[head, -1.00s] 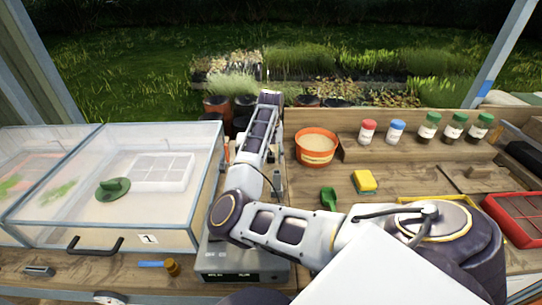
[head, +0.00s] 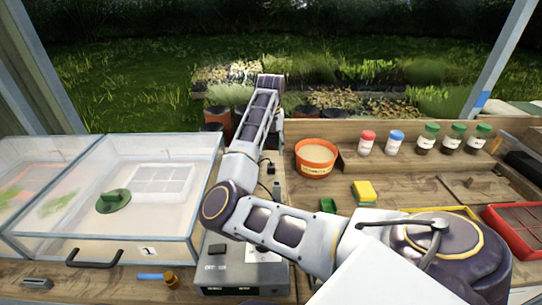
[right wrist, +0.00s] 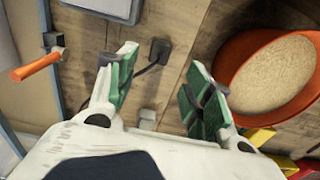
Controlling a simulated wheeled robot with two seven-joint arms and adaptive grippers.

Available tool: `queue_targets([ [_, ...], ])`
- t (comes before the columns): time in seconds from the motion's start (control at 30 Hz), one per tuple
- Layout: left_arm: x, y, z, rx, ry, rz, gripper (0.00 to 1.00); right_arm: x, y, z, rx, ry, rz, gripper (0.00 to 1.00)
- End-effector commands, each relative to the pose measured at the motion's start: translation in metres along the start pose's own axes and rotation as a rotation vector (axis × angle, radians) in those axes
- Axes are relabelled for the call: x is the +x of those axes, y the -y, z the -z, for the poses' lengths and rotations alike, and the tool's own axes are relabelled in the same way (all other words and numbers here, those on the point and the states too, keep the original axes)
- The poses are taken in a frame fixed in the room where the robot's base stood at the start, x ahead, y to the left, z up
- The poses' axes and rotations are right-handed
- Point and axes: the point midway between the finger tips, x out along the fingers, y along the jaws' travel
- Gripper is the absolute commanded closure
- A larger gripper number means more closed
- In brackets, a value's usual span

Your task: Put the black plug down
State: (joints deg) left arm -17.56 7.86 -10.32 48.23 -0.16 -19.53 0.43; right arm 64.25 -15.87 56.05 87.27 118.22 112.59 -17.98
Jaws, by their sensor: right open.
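The black plug (right wrist: 160,48) lies on the wooden bench in the right wrist view, with its dark cord running down and left. It also shows small in the head view (head: 267,166), just right of my forearm. My right gripper (right wrist: 163,70) is open, its green-padded fingers apart. The plug shows beyond the fingertips and between them, apart from both. A pale grey block (right wrist: 147,118) shows lower between the fingers. In the head view my right arm hides the fingers. My left gripper is not in view.
An orange bowl (head: 316,171) stands right of the plug. An orange-handled tool (right wrist: 36,66) is left of the gripper. A clear-lidded box (head: 150,245) stands left, a grey device (head: 242,278) in front. A yellow sponge (head: 364,190) lies right.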

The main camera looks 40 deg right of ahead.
Motion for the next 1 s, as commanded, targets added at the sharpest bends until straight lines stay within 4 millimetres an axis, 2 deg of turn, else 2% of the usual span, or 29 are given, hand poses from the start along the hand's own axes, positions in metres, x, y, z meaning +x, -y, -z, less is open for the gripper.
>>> queue_targets([
  [0.1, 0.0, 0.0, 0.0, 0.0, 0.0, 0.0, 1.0, -0.016, 0.0, 0.0, -0.001, 0.002, -0.001, 0.49],
  [0.33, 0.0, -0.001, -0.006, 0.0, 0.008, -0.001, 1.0, -0.034, 0.0, 0.0, -0.001, 0.0, 0.0, 0.49],
  [0.63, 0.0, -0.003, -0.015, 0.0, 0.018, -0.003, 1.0, -0.038, 0.0, 0.0, -0.001, 0.0, 0.0, 0.49],
  [1.0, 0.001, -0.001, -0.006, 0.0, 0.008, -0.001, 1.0, -0.037, 0.0, 0.0, -0.001, 0.0, 0.0, 0.49],
])
